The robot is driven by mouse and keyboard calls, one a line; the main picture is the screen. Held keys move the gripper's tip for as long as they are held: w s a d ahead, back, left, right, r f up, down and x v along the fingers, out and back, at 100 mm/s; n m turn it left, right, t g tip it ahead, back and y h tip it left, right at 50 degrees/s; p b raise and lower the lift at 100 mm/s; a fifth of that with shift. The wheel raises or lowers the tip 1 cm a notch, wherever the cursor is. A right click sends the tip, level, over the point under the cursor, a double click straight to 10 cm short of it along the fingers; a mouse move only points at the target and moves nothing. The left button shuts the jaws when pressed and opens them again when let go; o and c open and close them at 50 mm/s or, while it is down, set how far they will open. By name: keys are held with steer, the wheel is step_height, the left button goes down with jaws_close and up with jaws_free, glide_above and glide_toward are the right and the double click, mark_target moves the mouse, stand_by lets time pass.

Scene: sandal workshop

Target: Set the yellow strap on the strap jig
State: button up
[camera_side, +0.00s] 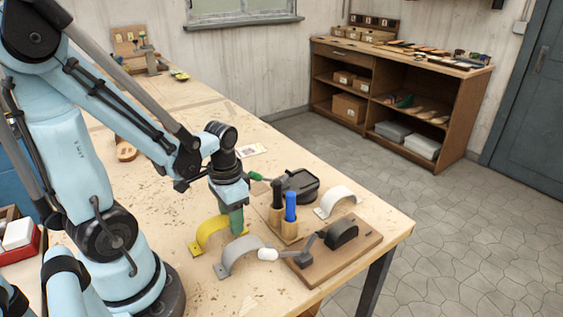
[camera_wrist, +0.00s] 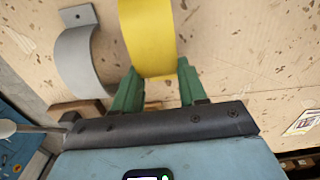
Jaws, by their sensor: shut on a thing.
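The yellow strap (camera_side: 207,232) is an arched band with a flat foot at its left end. My gripper (camera_side: 236,224) points down at its right part, with green fingers shut on it. In the wrist view the strap (camera_wrist: 147,30) passes between the two fingers (camera_wrist: 158,70). I cannot tell whether its foot touches the table. A wooden board (camera_side: 335,268) with a dark rounded block (camera_side: 342,234) and a white-knobbed lever (camera_side: 268,254) looks like the strap jig. It stands to the right, apart from the strap, and carries no yellow strap.
A grey arched strap (camera_side: 238,254) stands close in front of the yellow one, and a pale one (camera_side: 336,198) stands farther right. A holder with black and blue handles (camera_side: 291,207) and a black device (camera_side: 300,184) stand between gripper and pale strap. The table's right edge (camera_side: 408,232) is near.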

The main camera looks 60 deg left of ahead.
steer(key=shift+f, duration=0.2)
steer(key=o, duration=1.1)
step_height(320, 180, up, 12)
steer(key=shift+o, duration=0.5)
steer(key=w+d+t, duration=0.6)
steer(key=d, duration=0.1)
steer(key=shift+f+t, duration=0.15)
steer(key=shift+t, duration=0.25)
steer(key=shift+w+d, duration=0.2)
steer(key=shift+d, duration=0.05)
